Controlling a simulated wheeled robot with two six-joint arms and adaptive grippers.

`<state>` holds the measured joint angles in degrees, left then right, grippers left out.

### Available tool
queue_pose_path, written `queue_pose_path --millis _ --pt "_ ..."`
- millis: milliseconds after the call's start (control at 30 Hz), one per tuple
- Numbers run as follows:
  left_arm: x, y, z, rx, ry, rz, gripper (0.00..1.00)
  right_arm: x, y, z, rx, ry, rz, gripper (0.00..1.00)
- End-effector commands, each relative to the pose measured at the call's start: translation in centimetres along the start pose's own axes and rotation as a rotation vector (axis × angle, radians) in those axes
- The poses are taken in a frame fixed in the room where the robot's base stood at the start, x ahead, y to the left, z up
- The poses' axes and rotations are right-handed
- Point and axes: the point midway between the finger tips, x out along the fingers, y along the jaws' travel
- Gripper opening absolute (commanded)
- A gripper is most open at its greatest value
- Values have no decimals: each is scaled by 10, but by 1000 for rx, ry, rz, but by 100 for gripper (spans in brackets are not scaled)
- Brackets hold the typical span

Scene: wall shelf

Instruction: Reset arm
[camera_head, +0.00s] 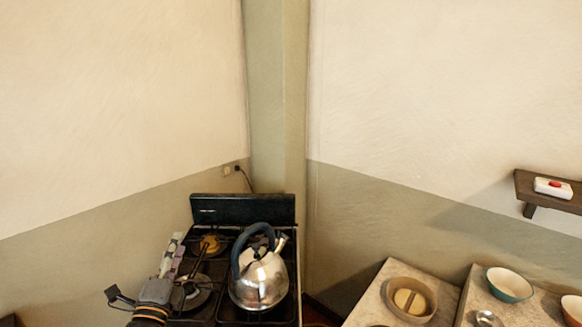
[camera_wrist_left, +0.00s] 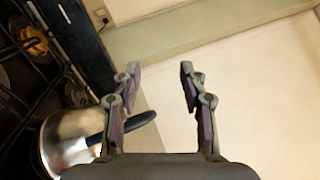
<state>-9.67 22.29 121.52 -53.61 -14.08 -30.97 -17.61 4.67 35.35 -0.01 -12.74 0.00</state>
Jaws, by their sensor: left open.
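My left gripper (camera_head: 176,252) is over the left side of the stove, its fingers pointing up and away. In the left wrist view the gripper (camera_wrist_left: 159,72) has its two fingers spread with nothing between them. It is left of the steel kettle (camera_head: 259,279) and apart from it as far as I can tell. The kettle also shows at the lower left of the left wrist view (camera_wrist_left: 66,140), with its dark handle partly behind one finger. My right gripper is in neither view.
The black stove (camera_head: 242,209) stands in the corner. At right, counters hold a beige pot (camera_head: 428,296), a teal bowl (camera_head: 510,285) and another bowl (camera_head: 572,306). A wall shelf (camera_head: 527,193) carries a white box with a red button (camera_head: 543,186). The space above is clear.

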Motion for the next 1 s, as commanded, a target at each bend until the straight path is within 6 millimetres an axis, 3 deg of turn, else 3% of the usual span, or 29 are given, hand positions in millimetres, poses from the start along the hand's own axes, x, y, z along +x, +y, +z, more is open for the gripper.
queue_pose_path --millis 100,233,400,600,700,833,1000 --pt "-60 74 23 -502 -298 332 43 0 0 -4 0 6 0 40" --pt "-136 134 10 -852 -544 649 43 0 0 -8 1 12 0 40" --pt "-214 165 -23 -1087 -751 948 43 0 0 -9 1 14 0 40" --pt "-290 170 -61 -1236 -928 1236 43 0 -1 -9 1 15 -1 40" --pt "-322 169 -78 -1277 -1001 1362 43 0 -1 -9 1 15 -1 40" --pt "-323 223 -84 -1261 -1015 1365 43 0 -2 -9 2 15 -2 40" --pt "-340 293 -93 -1248 -1040 1384 43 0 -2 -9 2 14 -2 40"
